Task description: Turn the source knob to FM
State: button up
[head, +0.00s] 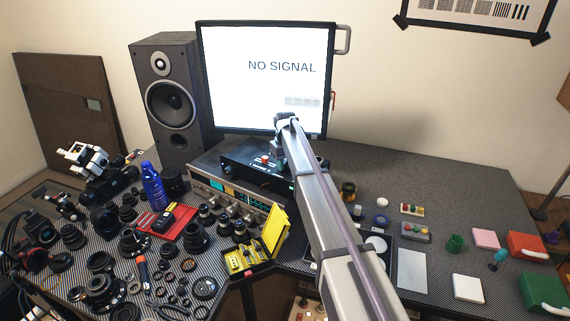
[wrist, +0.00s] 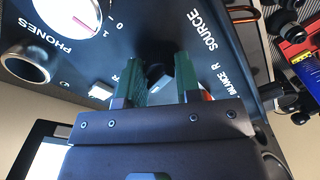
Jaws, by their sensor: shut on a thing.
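The black unit with the source knob sits beneath the monitor in the head view (head: 240,166). Its front panel fills much of the wrist view (wrist: 120,50), with SOURCE printed beside the knob. The dark source knob (wrist: 156,73) lies between my gripper's green fingers, partly hidden by them. My gripper (wrist: 163,78) is shut on it, one finger on each side. In the head view my gripper (head: 277,155) reaches the unit's front and my arm hides part of the panel. I cannot read the knob's pointer or any FM mark.
A silver receiver (head: 225,195) stands below the unit. A yellow box (head: 272,230) and many lens parts crowd the left. A monitor (head: 265,75) reads NO SIGNAL.

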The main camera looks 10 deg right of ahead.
aim_at(285, 162)
jog(key=n, duration=0.5)
dwell(0.5)
jog(key=o, duration=0.9)
notch_tip(285, 162, up, 11)
jog(key=p, duration=1.1)
jog(key=s+f+m+b, duration=0.2)
jog(key=s+m, duration=0.1)
jog(key=s, duration=1)
jog(key=s+f+m+b, duration=0.2)
jog(key=s, duration=1.1)
jog(key=s+f+m+b, duration=0.2)
jog(key=s+m, duration=0.1)
jog(key=s, duration=1.1)
jog(key=shift+s+f+m, duration=0.1)
jog(key=shift+m, duration=0.2)
